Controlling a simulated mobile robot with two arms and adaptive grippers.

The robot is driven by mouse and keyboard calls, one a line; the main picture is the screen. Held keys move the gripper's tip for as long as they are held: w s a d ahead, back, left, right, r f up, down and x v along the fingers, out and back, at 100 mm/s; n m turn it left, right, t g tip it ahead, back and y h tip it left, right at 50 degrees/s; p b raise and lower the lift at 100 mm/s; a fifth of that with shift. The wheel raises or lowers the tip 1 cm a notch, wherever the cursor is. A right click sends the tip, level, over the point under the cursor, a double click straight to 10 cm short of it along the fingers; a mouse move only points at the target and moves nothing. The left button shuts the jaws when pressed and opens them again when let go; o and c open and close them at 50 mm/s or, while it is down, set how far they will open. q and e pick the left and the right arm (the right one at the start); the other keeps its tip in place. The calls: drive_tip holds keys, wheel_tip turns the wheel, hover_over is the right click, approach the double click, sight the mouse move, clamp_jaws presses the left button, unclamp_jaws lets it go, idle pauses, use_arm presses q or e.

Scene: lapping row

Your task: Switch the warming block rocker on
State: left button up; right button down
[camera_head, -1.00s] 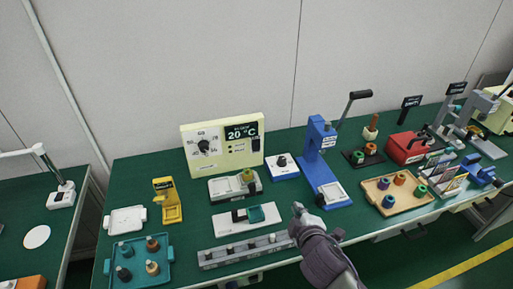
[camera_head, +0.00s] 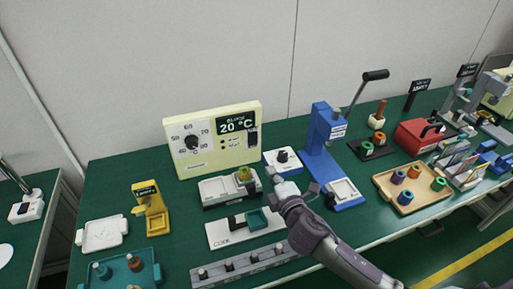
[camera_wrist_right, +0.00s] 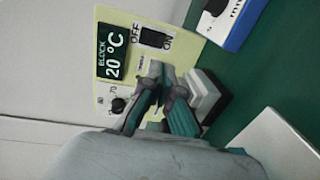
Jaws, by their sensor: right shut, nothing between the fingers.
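The warming block's cream control panel (camera_head: 215,155) stands at the back of the green bench. Its display (camera_head: 237,124) reads 20 °C, and a round black dial sits on its left half. The black rocker (camera_head: 253,138) is on the panel's right side; in the right wrist view the rocker (camera_wrist_right: 155,38) shows beside the OFF and ON labels. I cannot tell which way it is tipped. My right gripper (camera_head: 276,180) is shut and empty, in front of the panel's lower right and apart from the rocker; its tips also show in the right wrist view (camera_wrist_right: 157,70). My left gripper is not in view.
A low white-and-grey block with a green-yellow ring (camera_head: 244,174) stands before the panel. A white and blue box (camera_head: 283,160) and a blue press (camera_head: 322,150) stand to the right. A white plate (camera_head: 225,232) and a grey rail (camera_head: 240,264) lie in front.

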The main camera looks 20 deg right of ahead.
approach(254, 143)
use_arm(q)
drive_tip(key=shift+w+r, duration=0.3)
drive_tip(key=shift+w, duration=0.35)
use_arm(e)
drive_tip(key=w, duration=0.5)
drive_tip(key=w+f, duration=0.1)
drive_tip(key=w, duration=0.1)
drive_tip(key=shift+w+a, duration=0.2)
